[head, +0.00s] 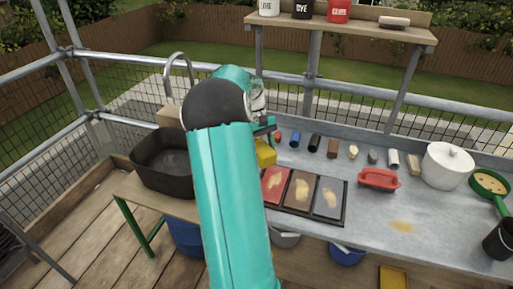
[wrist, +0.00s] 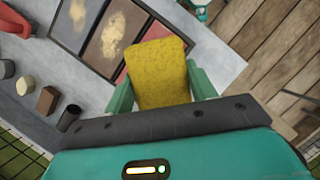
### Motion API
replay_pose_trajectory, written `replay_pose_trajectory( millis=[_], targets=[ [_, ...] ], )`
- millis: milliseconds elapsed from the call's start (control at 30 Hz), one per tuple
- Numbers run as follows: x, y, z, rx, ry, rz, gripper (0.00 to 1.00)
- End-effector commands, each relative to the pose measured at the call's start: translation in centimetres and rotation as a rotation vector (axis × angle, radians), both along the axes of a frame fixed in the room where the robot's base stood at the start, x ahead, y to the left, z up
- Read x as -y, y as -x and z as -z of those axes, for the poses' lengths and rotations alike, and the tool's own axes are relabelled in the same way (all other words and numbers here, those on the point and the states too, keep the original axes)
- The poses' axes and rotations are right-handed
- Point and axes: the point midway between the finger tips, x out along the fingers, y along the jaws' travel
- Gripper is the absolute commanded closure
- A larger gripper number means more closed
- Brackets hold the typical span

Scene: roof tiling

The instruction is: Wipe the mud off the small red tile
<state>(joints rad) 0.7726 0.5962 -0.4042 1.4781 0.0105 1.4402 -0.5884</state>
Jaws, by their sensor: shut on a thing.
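The red tile (head: 283,181) is the leftmost of three tiles in a dark tray (head: 300,217) on the grey worktop. It bears a pale tan smear of mud. In the wrist view only a strip of the red tile (wrist: 121,77) shows; the yellow sponge hides the rest. My gripper (wrist: 160,85) is shut on the yellow sponge (wrist: 160,70), with one green finger on each side. In the head view the sponge (head: 265,155) is just behind and left of the red tile, partly hidden by my arm. I cannot tell whether it touches anything below.
A brown tile (head: 299,181) and a grey tile (head: 329,188), both smeared, share the tray. A red-handled tool (head: 379,179) lies to the right. Several small pieces line the back. A white pot (head: 447,165) stands right; a black basin (head: 160,165) stands left.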

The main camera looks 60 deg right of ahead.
Motion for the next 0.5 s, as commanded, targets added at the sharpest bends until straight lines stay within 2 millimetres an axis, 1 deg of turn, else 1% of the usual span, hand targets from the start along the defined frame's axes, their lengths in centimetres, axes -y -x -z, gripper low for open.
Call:
replay_pose_trajectory(
  millis=[33, 233, 367, 500],
  targets=[
    [0.1, 0.4, -0.1, 0.0, 0.002, 0.005, 0.63],
    [0.0, 0.7, 0.6, -0.002, -0.001, 0.004, 0.63],
    [0.1, 0.9, 1.8, -0.002, 0.0, 0.005, 0.63],
    [0.1, 0.9, 3.4, -0.002, -0.001, 0.004, 0.63]
  ],
)
